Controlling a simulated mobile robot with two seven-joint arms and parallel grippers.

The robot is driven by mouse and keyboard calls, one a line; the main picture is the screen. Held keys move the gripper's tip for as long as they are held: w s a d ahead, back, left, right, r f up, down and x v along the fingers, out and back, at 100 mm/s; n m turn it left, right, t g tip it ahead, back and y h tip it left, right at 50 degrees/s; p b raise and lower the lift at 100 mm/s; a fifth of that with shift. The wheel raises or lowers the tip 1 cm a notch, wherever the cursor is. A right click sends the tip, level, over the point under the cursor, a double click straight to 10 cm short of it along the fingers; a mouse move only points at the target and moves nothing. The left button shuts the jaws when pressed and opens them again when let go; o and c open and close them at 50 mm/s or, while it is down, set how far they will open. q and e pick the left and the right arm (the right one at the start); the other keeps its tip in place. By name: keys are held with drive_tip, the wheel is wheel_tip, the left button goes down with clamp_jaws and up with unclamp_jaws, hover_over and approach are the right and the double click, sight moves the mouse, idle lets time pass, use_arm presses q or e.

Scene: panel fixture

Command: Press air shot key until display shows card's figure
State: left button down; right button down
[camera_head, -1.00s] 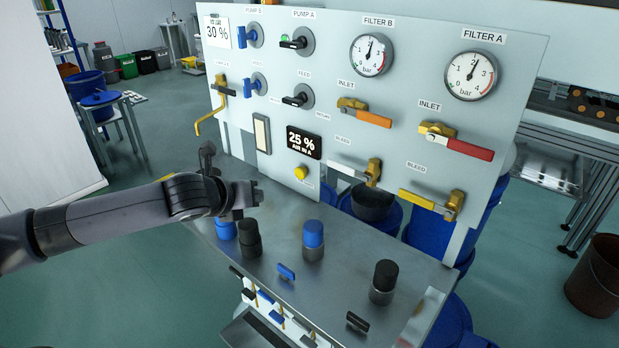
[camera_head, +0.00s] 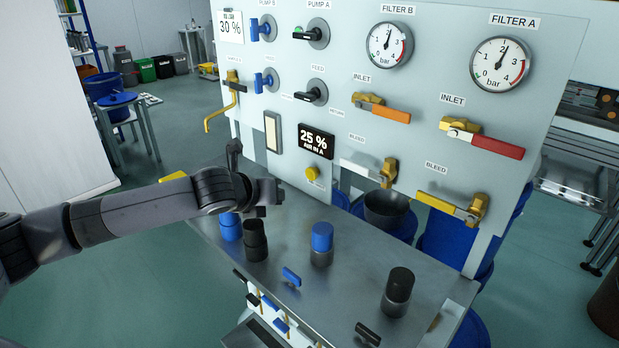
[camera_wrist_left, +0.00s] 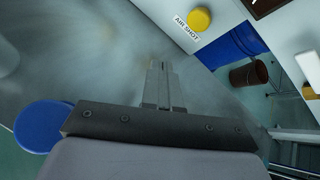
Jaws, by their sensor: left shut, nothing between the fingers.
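The display (camera_head: 316,141) on the panel reads 25 % with the line "AIR IN A". The card (camera_head: 230,27) at the panel's upper left reads 30 %. The yellow air shot key (camera_head: 312,174) sits below the display. In the left wrist view the key (camera_wrist_left: 199,19) is at the top, beside its "AIR SHOT" label (camera_wrist_left: 187,28). My left gripper (camera_head: 272,196) is in front of the panel, to the left of and a little below the key, apart from it. Its fingers (camera_wrist_left: 163,85) are shut and empty in the left wrist view. My right gripper is not in view.
On the metal shelf (camera_head: 335,275) below the panel stand black-topped and blue-topped cylinders, such as the blue one (camera_head: 322,243) and the black one (camera_head: 398,292). Valve levers, such as the yellow bleed lever (camera_head: 449,207), stick out right of the key.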

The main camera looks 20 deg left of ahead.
sight(313, 173)
use_arm(q)
drive_tip(key=w, duration=0.1)
drive_tip(key=w+d+b, duration=0.1)
drive_tip(key=w, duration=0.2)
drive_tip(key=shift+d+f+b, duration=0.15)
drive_tip(key=shift+d+b, duration=0.1)
drive_tip(key=shift+b, duration=0.15)
drive_tip(key=shift+w+d+r+p, duration=0.1)
drive_tip(key=shift+w+r+p, duration=0.2)
drive_tip(key=shift+p, duration=0.3)
drive_tip(key=shift+w+d, duration=0.2)
drive_tip(key=shift+w, duration=0.4)
drive_tip(key=shift+w+f+p, duration=0.1)
drive_tip(key=shift+w+p, duration=0.1)
drive_tip(key=shift+p, duration=0.1)
idle(0.4)
